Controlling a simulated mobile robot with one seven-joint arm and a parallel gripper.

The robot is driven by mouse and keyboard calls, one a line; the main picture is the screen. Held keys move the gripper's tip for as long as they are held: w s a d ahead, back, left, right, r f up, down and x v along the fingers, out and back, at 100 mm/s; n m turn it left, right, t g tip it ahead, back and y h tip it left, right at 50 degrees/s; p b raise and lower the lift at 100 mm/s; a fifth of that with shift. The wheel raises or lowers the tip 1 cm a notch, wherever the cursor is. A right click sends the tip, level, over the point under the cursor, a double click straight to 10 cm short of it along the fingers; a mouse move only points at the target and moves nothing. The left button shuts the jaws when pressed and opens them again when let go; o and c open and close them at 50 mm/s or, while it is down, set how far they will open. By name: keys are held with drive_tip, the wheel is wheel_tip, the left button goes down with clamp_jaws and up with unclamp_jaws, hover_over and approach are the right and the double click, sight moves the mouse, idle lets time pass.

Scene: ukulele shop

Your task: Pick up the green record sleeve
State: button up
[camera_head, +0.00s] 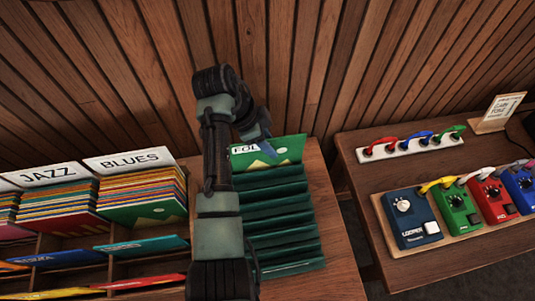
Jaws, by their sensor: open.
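A green record sleeve (288,151) with a pale angular design and a white label starting "FO" stands at the back of a dark green slotted rack (285,225). My arm comes up from the bottom and hides the left part of the rack and some of the label. My gripper (264,149) is open and points down at the green sleeve, over its left half in the picture. Only a bluish finger shows clearly. I cannot tell whether it touches the sleeve or whether the sleeve is between the fingers.
Left are bins of upright sleeves marked JAZZ (50,174) and BLUES (130,160); the front BLUES sleeve (150,213) is also green. Right, across a gap, a table holds several pedals (412,218), a white strip with plugs (405,146) and a card stand (498,112). A slatted wall stands behind.

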sight(268, 158)
drive_tip(key=shift+x, duration=1.3)
drive_tip(key=shift+f, duration=0.25)
clamp_jaws()
